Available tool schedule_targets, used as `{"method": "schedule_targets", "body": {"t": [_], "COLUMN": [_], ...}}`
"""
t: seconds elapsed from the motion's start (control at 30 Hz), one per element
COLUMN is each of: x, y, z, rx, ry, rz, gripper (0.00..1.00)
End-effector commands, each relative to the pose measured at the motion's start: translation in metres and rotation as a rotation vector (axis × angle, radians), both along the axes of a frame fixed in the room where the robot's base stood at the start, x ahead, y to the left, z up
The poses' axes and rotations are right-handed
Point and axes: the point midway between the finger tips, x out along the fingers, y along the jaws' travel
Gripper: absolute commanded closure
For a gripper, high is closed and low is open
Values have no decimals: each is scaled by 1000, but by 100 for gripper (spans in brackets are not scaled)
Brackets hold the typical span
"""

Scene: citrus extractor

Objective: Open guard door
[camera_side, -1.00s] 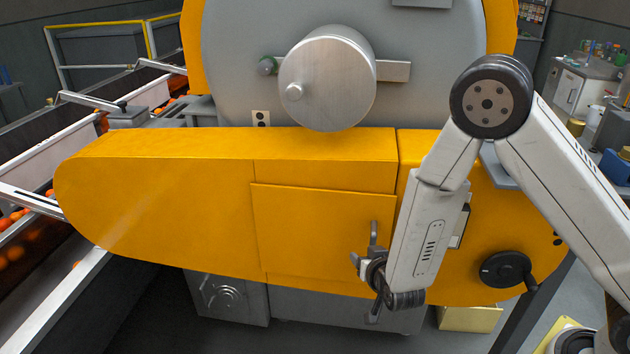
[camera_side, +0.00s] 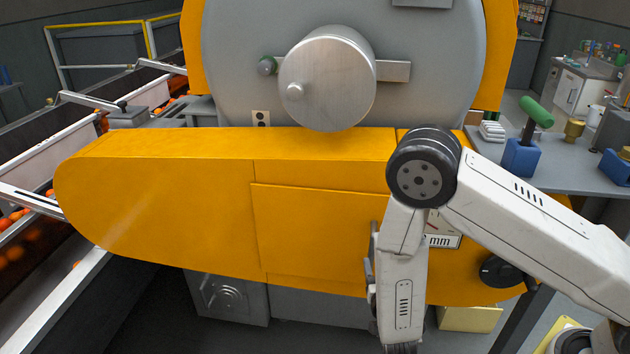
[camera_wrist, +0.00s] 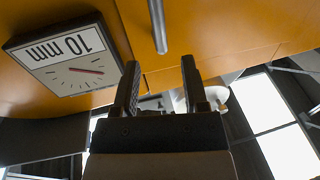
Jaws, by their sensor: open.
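The guard door (camera_side: 310,232) is a flat yellow panel set in the front of the yellow housing, and it looks closed, flush with the housing. Its grey bar handle (camera_side: 374,245) is at the door's right side, mostly hidden behind my arm in the side view. In the wrist view the handle (camera_wrist: 157,25) shows as a metal bar at the top, beyond my fingertips. My gripper (camera_wrist: 162,88) is open and empty, its two fingers spread below the bar and apart from it in the picture. In the side view my fingers are hidden or out of frame.
A dial gauge marked 10 mm (camera_wrist: 65,52) sits on the housing beside the handle. A side table (camera_side: 565,165) with a green-handled blue block (camera_side: 525,145) stands at the right.

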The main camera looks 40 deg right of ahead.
Motion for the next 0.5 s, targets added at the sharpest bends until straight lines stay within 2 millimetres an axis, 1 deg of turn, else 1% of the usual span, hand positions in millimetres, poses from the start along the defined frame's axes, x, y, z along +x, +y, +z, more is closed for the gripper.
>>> {"method": "schedule_targets", "body": {"t": [0.27,0.5], "x": [18,40], "y": [-13,-28], "z": [0,0], "rx": [2,2], "ry": [0,0], "rz": [-4,-3], "gripper": [44,44]}}
